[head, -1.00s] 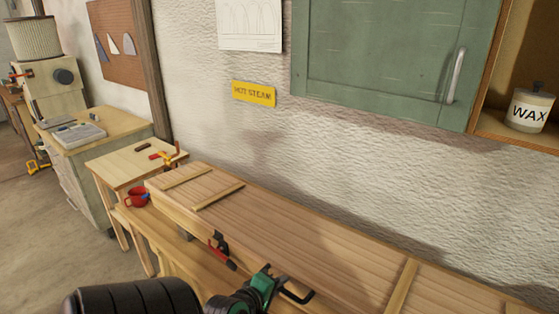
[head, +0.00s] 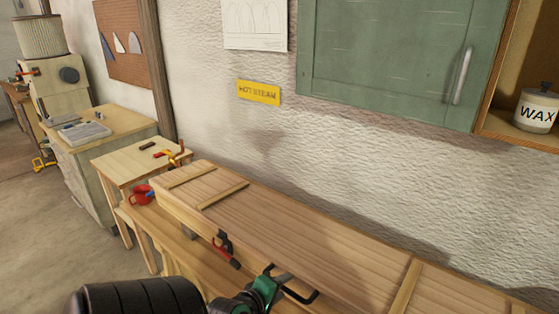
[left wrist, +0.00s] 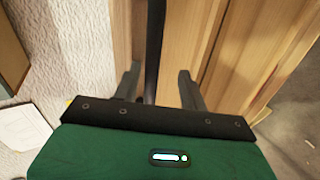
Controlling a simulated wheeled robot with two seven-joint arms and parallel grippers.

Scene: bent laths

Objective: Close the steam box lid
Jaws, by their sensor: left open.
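The steam box is a long wooden box along the wall. Its plank lid (head: 300,235) has cross battens and lies over the top in the head view; I cannot tell whether it sits fully down. A black bar handle (head: 302,297) is at the lid's front side. My left gripper (head: 277,278), green and black, is at the handle's left end. In the left wrist view, the left gripper (left wrist: 158,82) is open, with the dark handle bar (left wrist: 155,40) running between its fingers. Its grip on the bar is not closed. My right gripper is not in view.
A red-handled latch (head: 226,250) is on the box front. A red mug (head: 140,195) stands left of the box, near a small table (head: 125,165) with clamps. A yellow sign (head: 258,92) and a green cabinet (head: 390,60) are on the wall behind.

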